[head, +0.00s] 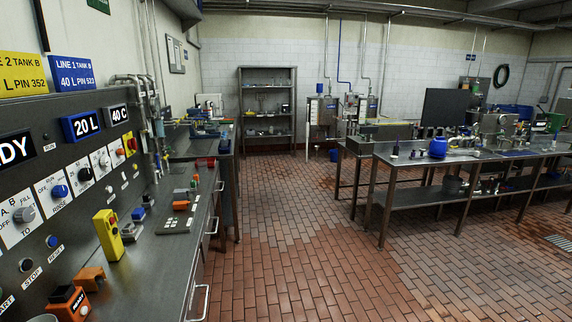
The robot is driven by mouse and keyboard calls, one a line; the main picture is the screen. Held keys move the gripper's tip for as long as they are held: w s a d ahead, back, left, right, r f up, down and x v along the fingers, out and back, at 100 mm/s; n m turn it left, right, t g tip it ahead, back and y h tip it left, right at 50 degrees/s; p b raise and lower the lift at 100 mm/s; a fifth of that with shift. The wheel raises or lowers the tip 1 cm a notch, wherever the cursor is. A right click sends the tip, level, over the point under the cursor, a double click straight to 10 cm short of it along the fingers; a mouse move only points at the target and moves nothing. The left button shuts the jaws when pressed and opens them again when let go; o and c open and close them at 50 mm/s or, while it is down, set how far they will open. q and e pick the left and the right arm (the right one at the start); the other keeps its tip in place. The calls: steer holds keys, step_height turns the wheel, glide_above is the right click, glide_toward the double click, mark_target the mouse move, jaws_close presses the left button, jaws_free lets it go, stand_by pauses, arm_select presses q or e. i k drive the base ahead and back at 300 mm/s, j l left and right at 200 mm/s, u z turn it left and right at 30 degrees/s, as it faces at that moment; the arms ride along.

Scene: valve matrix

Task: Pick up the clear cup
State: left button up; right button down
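I cannot make out a clear cup in the head view. A pale rounded edge (44,318) shows at the bottom left border, on the steel counter, but it is cut off and I cannot tell what it is. Small items on the far steel table and on the back shelves are too small to tell apart. Neither of my grippers is in view.
A steel counter (150,285) with a control panel (75,165) runs along the left. It holds a yellow control box (108,235) and orange blocks (90,278). A steel table (390,158) with a blue container (438,147) stands right. The brick floor (300,240) between is clear.

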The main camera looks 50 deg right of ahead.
mark_target(202, 164)
steer(key=z, duration=1.1)
steer(key=i+l+z, duration=0.3)
steer(key=i, duration=0.15)
steer(key=i+z, duration=0.3)
steer(key=i, duration=0.15)
steer(key=i+l, duration=0.15)
steer(key=i, duration=1.05)
steer(key=i+l, duration=0.15)
steer(key=i, duration=1)
